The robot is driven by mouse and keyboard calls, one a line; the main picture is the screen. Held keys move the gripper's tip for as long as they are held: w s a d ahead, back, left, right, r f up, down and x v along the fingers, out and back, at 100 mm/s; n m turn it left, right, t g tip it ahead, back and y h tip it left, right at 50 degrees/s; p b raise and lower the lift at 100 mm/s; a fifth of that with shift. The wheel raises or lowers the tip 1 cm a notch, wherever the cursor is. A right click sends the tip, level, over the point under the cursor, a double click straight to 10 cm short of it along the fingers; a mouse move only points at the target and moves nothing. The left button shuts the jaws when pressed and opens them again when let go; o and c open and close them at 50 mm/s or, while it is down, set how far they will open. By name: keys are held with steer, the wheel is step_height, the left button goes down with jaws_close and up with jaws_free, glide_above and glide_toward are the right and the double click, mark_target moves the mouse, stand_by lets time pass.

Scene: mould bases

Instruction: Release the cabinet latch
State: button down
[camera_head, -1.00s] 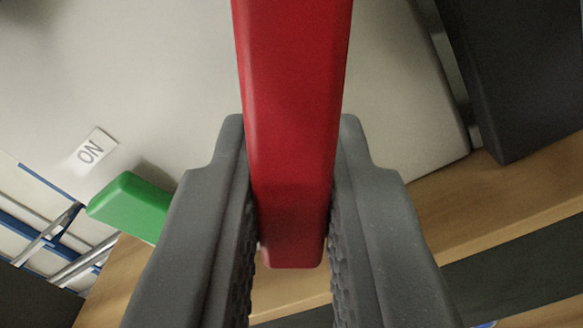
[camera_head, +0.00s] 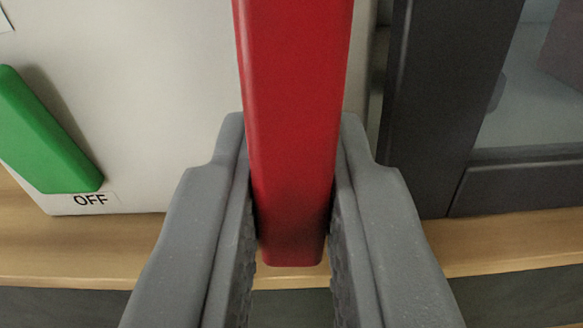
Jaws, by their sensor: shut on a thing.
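A red bar-shaped handle (camera_head: 292,110) runs from the top edge down the middle of the view. My gripper (camera_head: 292,225) is shut on it, with one grey finger on each side near its lower end. I take the red handle to be the latch. Where it is mounted is out of view above. A dark grey framed cabinet door (camera_head: 445,100) with a glass pane stands at the right. A light grey panel (camera_head: 160,90) lies behind the handle.
A green lever (camera_head: 45,135) is on the panel at the left, tilted, its lower end beside an "OFF" label (camera_head: 90,200). A wooden shelf edge (camera_head: 90,245) runs below the panel and door. A dark band (camera_head: 60,305) lies beneath it.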

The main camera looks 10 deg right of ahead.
steer(key=shift+s+d+r+n, duration=0.1)
steer(key=shift+d+r+n, duration=0.05)
steer(key=shift+n, duration=0.35)
steer(key=c, duration=1.4)
jaws_free()
steer(key=b+v, duration=0.2)
steer(key=v, duration=1.1)
steer(key=shift+s+b, duration=0.3)
steer(key=shift+b, duration=0.1)
